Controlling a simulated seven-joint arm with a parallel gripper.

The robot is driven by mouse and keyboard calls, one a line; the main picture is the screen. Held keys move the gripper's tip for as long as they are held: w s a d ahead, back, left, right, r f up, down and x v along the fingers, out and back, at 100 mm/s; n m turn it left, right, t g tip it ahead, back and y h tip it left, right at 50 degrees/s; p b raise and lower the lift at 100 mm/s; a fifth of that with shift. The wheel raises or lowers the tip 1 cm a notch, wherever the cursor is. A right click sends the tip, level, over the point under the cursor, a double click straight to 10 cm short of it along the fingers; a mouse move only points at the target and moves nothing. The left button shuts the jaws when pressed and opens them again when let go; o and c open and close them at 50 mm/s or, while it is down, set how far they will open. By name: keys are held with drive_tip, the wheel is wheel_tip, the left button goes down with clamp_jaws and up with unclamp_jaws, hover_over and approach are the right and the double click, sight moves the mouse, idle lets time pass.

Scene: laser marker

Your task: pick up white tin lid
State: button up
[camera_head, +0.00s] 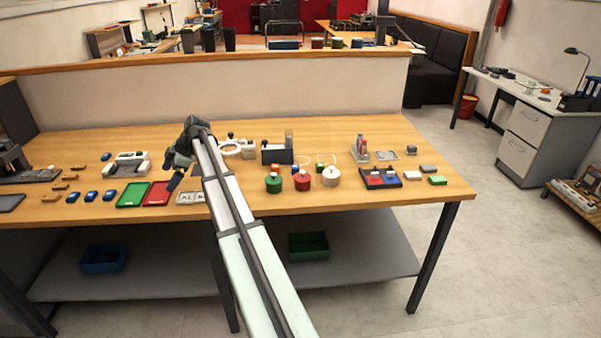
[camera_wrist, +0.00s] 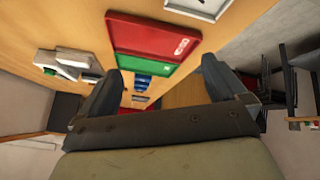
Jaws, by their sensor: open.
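The white tin (camera_head: 331,179) stands upright on the wooden table, right of a red tin (camera_head: 302,181) and a green tin (camera_head: 273,184). Its white lid (camera_head: 331,172), with a small knob, appears to sit on top of it. My gripper (camera_head: 173,172) is open and empty, well to the left of the tins, above the area of the red and green trays. In the wrist view the gripper (camera_wrist: 162,70) has its fingers spread with nothing between them. The white tin and its lid are not in the wrist view.
A green tray (camera_head: 132,195) and a red tray (camera_head: 157,194) lie below my gripper. A grey device (camera_head: 278,153) stands behind the tins. A dark tray (camera_head: 379,181) with red and blue pieces lies right of the white tin. A low partition (camera_head: 230,95) runs behind the table.

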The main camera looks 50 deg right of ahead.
drive_tip(key=s+d+r+n+g+h, duration=0.1)
drive_tip(key=s+d+r+h, duration=0.1)
drive_tip(key=s+d, duration=0.7)
drive_tip(key=s+d+r+n+g+h, duration=0.1)
drive_tip(key=s+d+r, duration=0.3)
drive_tip(key=d, duration=0.9)
wheel_tip(320, 180, up, 5)
drive_tip(key=g+h, duration=0.2)
drive_tip(key=g, duration=0.1)
hover_over(332, 167)
drive_tip(key=f, duration=0.7)
drive_tip(key=shift+s+a+f, duration=0.15)
drive_tip(key=shift+a, duration=0.25)
drive_tip(key=shift+d+f, duration=0.15)
drive_tip(key=shift+f, duration=1.35)
drive_tip(key=shift+d+f, duration=0.15)
drive_tip(key=shift+f, duration=1.35)
drive_tip(key=shift+c, duration=0.2)
drive_tip(key=c, duration=1.1)
